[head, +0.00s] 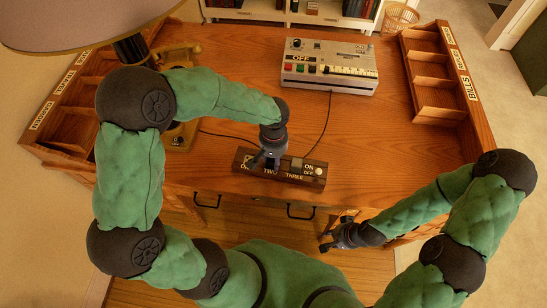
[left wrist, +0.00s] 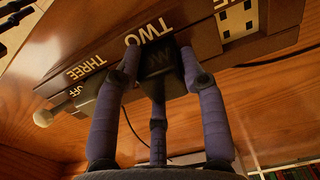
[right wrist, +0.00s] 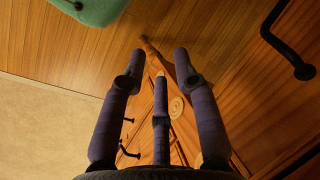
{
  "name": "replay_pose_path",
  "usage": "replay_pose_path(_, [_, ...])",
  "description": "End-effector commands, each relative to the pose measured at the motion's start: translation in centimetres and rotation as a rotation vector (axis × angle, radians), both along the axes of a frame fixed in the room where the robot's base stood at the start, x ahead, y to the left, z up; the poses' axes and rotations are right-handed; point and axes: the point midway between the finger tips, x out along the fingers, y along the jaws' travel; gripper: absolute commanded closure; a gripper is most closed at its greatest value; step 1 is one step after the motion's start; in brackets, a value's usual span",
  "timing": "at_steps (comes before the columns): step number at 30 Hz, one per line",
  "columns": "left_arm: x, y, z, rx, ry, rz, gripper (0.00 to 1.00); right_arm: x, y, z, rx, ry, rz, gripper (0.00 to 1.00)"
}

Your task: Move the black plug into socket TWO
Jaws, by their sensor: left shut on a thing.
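The wooden power strip (head: 317,184) lies near the desk's front edge, with labels ONE, TWO and THREE and an ON/OFF switch at its right end. My left gripper (head: 264,163) is over socket TWO, shut on the black plug (left wrist: 158,62). In the left wrist view, the plug is between the fingers, directly at the TWO label (left wrist: 146,31); I cannot tell how deep it sits. Socket ONE (left wrist: 236,20) shows bare slots. My right gripper (head: 338,234) is open and empty, below the desk's front edge.
A grey tape machine (head: 328,68) stands at the back, with a cable running down toward the strip. Wooden letter racks (head: 432,75) line both sides. A lamp shade (head: 70,20) overhangs the back left. The desk right of the strip is clear.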

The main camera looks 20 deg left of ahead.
Motion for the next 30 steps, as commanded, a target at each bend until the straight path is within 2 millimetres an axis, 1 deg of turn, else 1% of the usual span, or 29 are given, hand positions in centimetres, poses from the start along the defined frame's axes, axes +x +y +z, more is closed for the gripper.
replay_pose_path(2, [0.0,0.0,-0.2,0.000,0.000,0.000,0.93,0.0,0.0,-0.2,0.000,0.000,0.000,0.69])
replay_pose_path(3, [0.0,0.0,-0.2,0.000,0.000,0.000,0.53,0.0,0.0,-0.2,0.000,0.000,0.000,0.69])
replay_pose_path(5, [0.0,0.0,-0.2,0.000,0.000,0.000,0.36,0.0,0.0,-0.1,0.000,0.000,0.000,0.69])
replay_pose_path(6, [0.0,0.0,-0.2,0.000,0.000,0.000,0.31,0.0,0.0,-0.1,0.000,0.000,0.000,0.69])
replay_pose_path(15, [0.0,0.0,-0.1,0.000,0.000,0.000,0.31,0.0,0.0,-0.1,0.000,0.000,0.000,0.69])
replay_pose_path(19, [0.1,0.0,0.5,0.001,-0.002,-0.001,0.31,0.0,0.0,-0.1,0.000,0.000,0.000,0.69])
replay_pose_path(23, [0.1,0.0,2.3,0.001,-0.004,0.000,0.31,0.0,0.0,-0.1,0.000,0.000,0.000,0.69])
replay_pose_path(30, [0.2,0.0,7.1,0.000,-0.005,0.001,0.31,0.0,0.0,-0.1,0.000,0.000,0.000,0.69])
